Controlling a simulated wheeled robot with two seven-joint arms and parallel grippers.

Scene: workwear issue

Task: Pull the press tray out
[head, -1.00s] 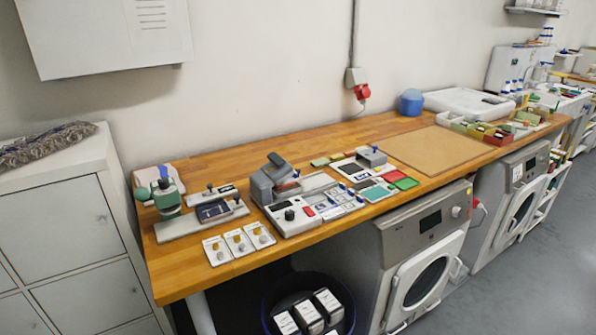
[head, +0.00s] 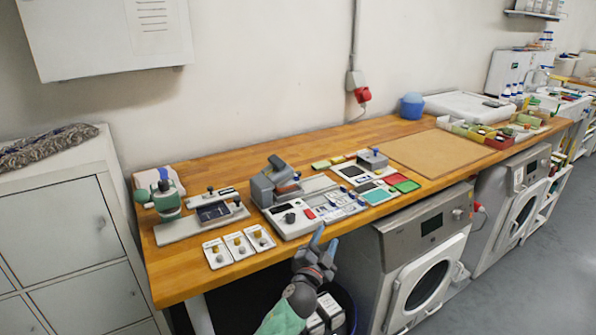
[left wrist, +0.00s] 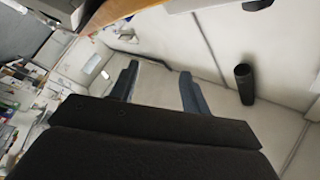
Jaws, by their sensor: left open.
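The grey press (head: 268,187) stands on the wooden bench with its upper part raised at an angle. My left gripper (head: 322,242) is open and empty in front of the bench edge, apart from the press. In the left wrist view its two fingers (left wrist: 158,88) are spread with nothing between them.
A slide unit with a dark blue plate (head: 213,212) stands left of the press. Coloured pads (head: 403,184) and a brown mat (head: 438,150) lie to the right. A washing machine (head: 425,265) stands below.

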